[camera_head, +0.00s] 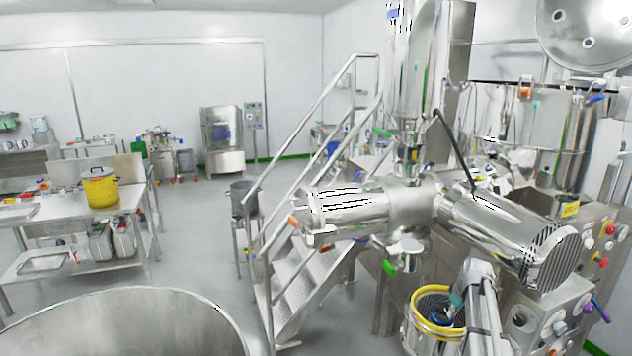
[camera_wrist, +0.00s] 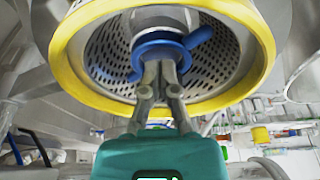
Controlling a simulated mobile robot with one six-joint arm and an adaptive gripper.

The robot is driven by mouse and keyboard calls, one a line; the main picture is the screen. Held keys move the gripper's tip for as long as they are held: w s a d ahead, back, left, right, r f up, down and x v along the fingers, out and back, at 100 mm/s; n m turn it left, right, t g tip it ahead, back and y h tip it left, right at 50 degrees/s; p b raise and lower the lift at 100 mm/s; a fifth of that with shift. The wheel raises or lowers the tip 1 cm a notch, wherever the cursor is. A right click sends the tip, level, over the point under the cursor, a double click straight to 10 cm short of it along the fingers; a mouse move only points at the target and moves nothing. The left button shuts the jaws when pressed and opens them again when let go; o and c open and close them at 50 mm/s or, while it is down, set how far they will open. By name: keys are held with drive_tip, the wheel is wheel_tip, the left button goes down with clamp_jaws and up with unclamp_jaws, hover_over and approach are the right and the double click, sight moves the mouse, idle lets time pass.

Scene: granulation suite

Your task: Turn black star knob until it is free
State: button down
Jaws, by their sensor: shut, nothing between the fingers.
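In the wrist view, a perforated metal screen (camera_wrist: 106,55) sits inside a yellow ring (camera_wrist: 262,50). At its centre is a blue part (camera_wrist: 202,46) with a round hub and arms. No black star knob is clearly visible; the part at the centre looks blue. My gripper (camera_wrist: 160,68) has its fingers together, with the tips just in front of and below the hub. I cannot tell whether they touch it. The fingers hide part of the hub. In the head view, the yellow ring (camera_head: 421,341) is at the lower right, partly hidden by my arm.
The mill's steel cylinders (camera_head: 500,225) lie above and around the yellow ring. A control panel (camera_head: 597,240) with knobs is at the right. Metal stairs (camera_head: 300,290) stand left of the machine. A bench with a yellow bucket (camera_head: 100,188) is far left. A large steel bowl (camera_head: 125,325) is in front.

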idle(0.3)
drive_tip(key=p+v, duration=0.2)
drive_tip(key=w+p+v, duration=0.1)
drive_tip(key=p+v, duration=0.2)
drive_tip(key=p, duration=0.1)
drive_tip(key=shift+a+r, duration=0.2)
drive_tip(key=shift+r, duration=0.35)
drive_tip(key=s+a+m+g+h, duration=0.1)
drive_tip(key=s+a+m, duration=0.1)
drive_tip(key=s+a, duration=0.95)
drive_tip(key=s+a+m+g, duration=0.1)
drive_tip(key=s+a+m, duration=0.1)
drive_tip(key=s+a, duration=0.95)
wheel_tip(320, 180, down, 25)
drive_tip(key=a+b, duration=0.2)
drive_tip(key=b, duration=2.2)
drive_tip(key=shift+r+g, duration=0.15)
drive_tip(key=shift+g, duration=0.15)
drive_tip(key=shift+a, duration=0.1)
